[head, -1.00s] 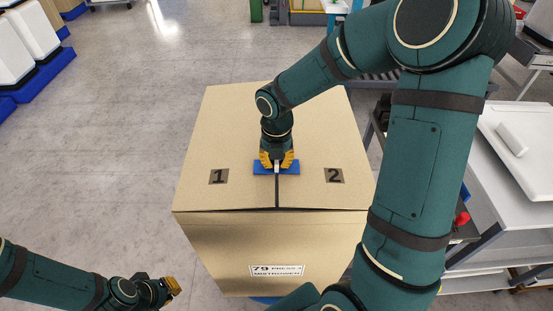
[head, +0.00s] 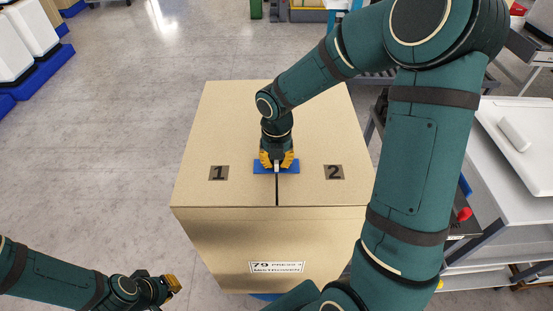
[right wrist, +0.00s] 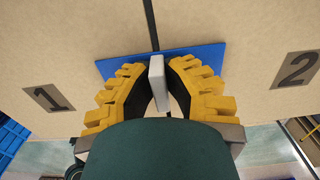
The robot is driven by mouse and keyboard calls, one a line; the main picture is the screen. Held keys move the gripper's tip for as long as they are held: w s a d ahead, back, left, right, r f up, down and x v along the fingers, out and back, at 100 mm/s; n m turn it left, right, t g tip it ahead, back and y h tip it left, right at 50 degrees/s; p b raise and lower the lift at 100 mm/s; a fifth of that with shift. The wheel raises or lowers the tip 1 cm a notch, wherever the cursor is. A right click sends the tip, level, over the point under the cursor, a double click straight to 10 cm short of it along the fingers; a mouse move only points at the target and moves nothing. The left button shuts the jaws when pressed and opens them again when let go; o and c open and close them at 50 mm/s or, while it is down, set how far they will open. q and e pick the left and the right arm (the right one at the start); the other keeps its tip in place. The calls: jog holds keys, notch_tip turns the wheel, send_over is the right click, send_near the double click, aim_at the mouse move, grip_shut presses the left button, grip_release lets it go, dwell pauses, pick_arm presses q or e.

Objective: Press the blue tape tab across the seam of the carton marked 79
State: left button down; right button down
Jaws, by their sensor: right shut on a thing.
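A large brown carton (head: 225,130) stands closed in the head view, with a dark seam down the middle of its top. Its front carries the label marked 79 (head: 277,267). The blue tape tab (head: 289,168) lies across the seam near the top's front edge, between printed marks 1 and 2. It also shows in the right wrist view (right wrist: 208,57), with a pale grey upright grip (right wrist: 157,82). My right gripper (head: 276,163) is shut on that grip from above. Full contact under the tab cannot be judged. My left gripper (head: 173,286) is low at the left, away from the carton; its opening is unclear.
Mark 1 (head: 219,173) and mark 2 (head: 334,172) flank the seam. A grey-white workbench (head: 515,190) stands right of the carton, partly behind my right arm. White bins on blue bases (head: 28,45) stand at the far left. The floor left of the carton is clear.

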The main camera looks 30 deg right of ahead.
dwell(0.3)
jog(key=c, duration=0.5)
grip_release()
notch_tip(320, 180, up, 3)
jog(key=p, duration=0.3)
jog(key=shift+r+p, duration=1.15)
jog(key=shift+p, duration=0.05)
jog(key=shift+r+p, duration=0.9)
pick_arm(q)
notch_tip(320, 180, up, 7)
jog(key=shift+w+r, duration=0.15)
jog(key=shift+r, duration=0.05)
